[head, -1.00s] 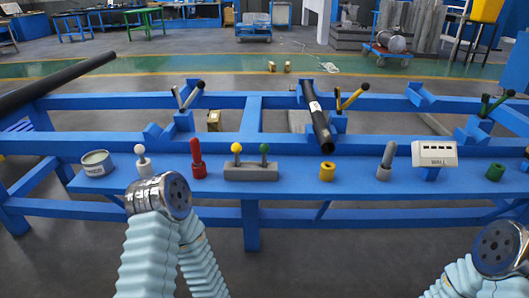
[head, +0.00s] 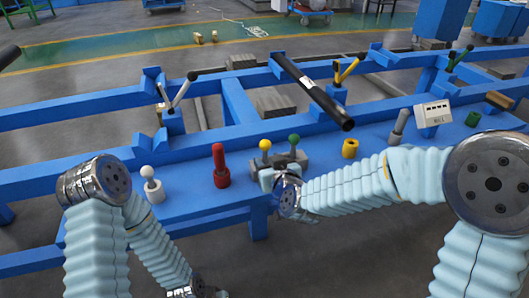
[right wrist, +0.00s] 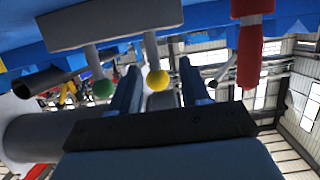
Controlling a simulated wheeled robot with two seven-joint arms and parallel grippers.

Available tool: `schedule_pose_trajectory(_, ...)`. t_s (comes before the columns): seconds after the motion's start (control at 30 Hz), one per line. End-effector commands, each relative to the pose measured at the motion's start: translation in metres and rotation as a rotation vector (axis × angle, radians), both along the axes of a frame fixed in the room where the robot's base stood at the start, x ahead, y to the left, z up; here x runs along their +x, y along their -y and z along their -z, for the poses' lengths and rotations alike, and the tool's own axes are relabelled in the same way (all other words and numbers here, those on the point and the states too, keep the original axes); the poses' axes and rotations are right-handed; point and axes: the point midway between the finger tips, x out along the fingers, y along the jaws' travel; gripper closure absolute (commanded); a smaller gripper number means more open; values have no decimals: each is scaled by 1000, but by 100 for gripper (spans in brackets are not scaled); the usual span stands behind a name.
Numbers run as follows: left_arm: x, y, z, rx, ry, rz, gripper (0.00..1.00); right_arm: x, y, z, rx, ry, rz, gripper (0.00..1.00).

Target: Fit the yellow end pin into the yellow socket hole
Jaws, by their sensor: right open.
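The yellow end pin (head: 265,145) stands upright, yellow ball up, in a grey block (head: 301,160) beside a green-ended pin (head: 294,140). The yellow socket (head: 350,148) stands on the blue bench to the right, its hole facing up. My right gripper (head: 276,177) is just in front of the block, fingers partly hidden in the head view. In the right wrist view, which looks upside down, its open fingers (right wrist: 158,85) have the yellow end pin (right wrist: 157,76) showing between them; I see no contact. My left wrist is at the bottom edge, its fingers not clear.
A grey pin (head: 399,126), a white WALL box (head: 433,113) and a green socket (head: 473,119) stand to the right. A black tube (head: 315,93) lies behind.

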Motion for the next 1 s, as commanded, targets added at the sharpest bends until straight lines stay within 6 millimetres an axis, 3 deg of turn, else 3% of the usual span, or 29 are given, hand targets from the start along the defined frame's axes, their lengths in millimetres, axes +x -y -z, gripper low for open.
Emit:
schedule_pose_trajectory(0.17,0,0,-2,0,-1,1,100,14,-2,4,0,-2,1,54)
schedule_pose_trajectory(0.4,0,0,-9,-1,0,1,100,49,-7,15,0,-1,1,54)
schedule_pose_trajectory(0.7,0,0,-9,-1,0,1,100,56,-10,18,2,-1,1,54)
schedule_pose_trajectory(1.0,0,0,-9,-1,0,1,100,56,-10,18,2,-2,0,98)
